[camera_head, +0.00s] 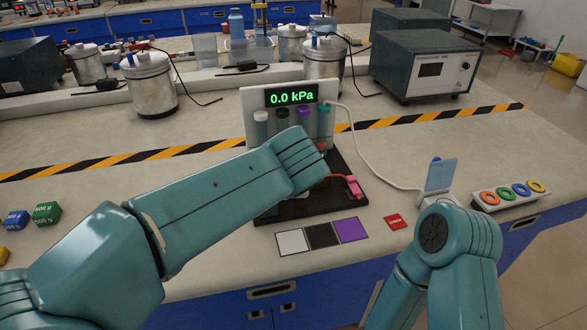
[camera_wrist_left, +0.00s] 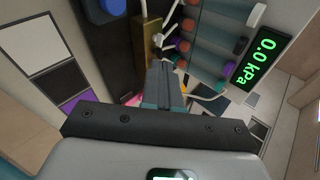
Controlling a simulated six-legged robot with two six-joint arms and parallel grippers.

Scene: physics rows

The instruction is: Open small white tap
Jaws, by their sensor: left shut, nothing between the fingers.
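In the head view, a white panel (camera_head: 250,98) with a "0.0 kPa" display stands on a black base (camera_head: 270,212). Capped cylinders hang on its front; the leftmost has a white cap (camera_head: 261,117). My left arm crosses in front, so its gripper and much of the base are hidden there. In the left wrist view, my left gripper (camera_wrist_left: 165,82) is shut and empty. Its tips are near a small white fitting (camera_wrist_left: 158,40) beside a brown block (camera_wrist_left: 147,50). I cannot tell whether this fitting is the tap or whether the tips touch it. My right gripper is out of view.
A pink clip (camera_head: 353,186) lies at the right of the base. White, black and purple squares (camera_head: 292,242) lie in front, beside a red tag (camera_head: 394,222). A holder with coloured rings (camera_head: 509,193) is at right. The bench left of the panel is mostly clear.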

